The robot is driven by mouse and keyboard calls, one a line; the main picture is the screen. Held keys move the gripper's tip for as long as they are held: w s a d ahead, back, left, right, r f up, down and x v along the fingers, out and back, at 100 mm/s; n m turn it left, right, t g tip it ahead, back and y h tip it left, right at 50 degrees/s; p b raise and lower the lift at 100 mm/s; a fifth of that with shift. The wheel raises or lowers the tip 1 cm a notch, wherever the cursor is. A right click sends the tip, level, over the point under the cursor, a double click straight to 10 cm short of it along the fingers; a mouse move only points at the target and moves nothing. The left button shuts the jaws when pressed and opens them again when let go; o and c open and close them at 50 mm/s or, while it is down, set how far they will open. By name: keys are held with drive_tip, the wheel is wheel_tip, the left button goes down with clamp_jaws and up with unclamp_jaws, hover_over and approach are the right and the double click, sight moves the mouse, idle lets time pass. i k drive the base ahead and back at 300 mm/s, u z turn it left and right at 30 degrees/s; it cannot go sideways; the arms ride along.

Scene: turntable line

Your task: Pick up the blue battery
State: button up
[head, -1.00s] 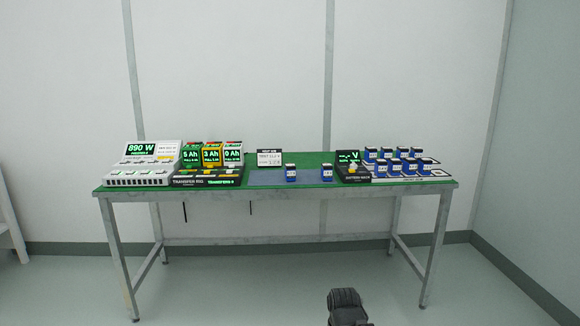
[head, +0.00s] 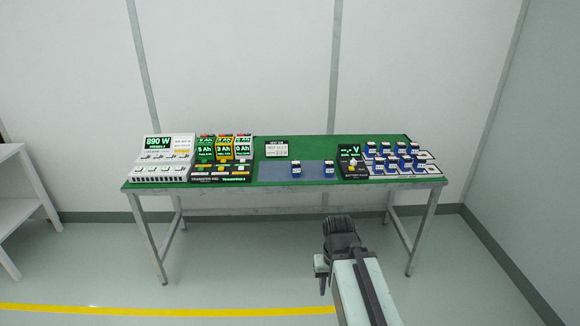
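Two blue batteries with white labels stand on a grey-blue mat (head: 272,172) on the green-topped table, one left (head: 296,169) and one right (head: 328,169). Several more blue batteries (head: 376,167) stand in rows on a white tray (head: 428,170) at the table's right end. The view does not show which one the task means. My gripper (head: 321,274) is low in front of the table, well short of all the batteries. Its fingers are too small and dark to tell open from shut.
A black voltage meter (head: 352,166) stands between mat and tray. A small sign (head: 276,149) stands behind the mat. A white power unit (head: 160,160) and a black rack (head: 220,173) with coloured packs fill the left. A white shelf (head: 20,205) stands far left. The floor before the table is clear.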

sight(295, 164)
drive_tip(key=u, duration=1.1)
drive_tip(key=i, duration=2.25)
drive_tip(key=u, duration=1.6)
drive_tip(key=i, duration=1.2)
drive_tip(key=z, duration=3.2)
